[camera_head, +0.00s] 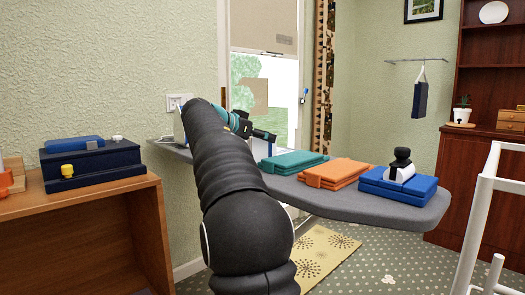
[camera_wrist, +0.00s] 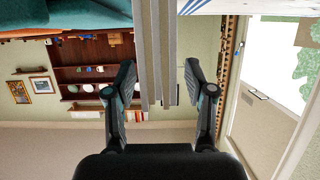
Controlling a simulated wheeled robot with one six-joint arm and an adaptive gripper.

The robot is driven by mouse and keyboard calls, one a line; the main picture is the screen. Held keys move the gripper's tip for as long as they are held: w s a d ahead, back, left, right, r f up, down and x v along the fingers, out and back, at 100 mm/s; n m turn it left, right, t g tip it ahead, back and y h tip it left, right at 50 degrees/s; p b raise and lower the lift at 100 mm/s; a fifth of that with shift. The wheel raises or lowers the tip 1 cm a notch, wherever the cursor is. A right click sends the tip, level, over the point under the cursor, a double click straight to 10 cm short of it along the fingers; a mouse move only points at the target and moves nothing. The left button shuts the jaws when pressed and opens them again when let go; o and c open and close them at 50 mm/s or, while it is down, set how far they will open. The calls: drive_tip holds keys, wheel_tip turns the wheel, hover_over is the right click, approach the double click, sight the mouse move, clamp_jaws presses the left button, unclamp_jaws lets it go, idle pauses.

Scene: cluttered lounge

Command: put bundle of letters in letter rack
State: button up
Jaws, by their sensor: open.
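My gripper (camera_wrist: 158,82) is open in the wrist view, which appears upside down. Several narrow pale grey upright slats (camera_wrist: 151,50) show between its fingers, with a gap on each side; I cannot tell whether they are the letter rack or the letters. In the head view my gripper (camera_head: 265,135) is above the far part of the grey ironing board (camera_head: 385,213), behind the teal folded stack. A pale upright item (camera_head: 181,127) is partly hidden behind my arm. I cannot clearly make out the bundle of letters.
The board carries a teal stack (camera_head: 293,162), an orange stack (camera_head: 336,174) and a blue stack (camera_head: 400,187) with a black-and-white item on top. A wooden table (camera_head: 100,210) at left holds a dark blue box (camera_head: 95,166). A white frame (camera_head: 478,215) stands at right.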

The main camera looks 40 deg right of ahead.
drive_tip(key=shift+d, duration=0.15)
drive_tip(key=shift+c, duration=0.2)
clamp_jaws()
wheel_tip(320, 180, up, 18)
drive_tip(key=p, duration=0.8)
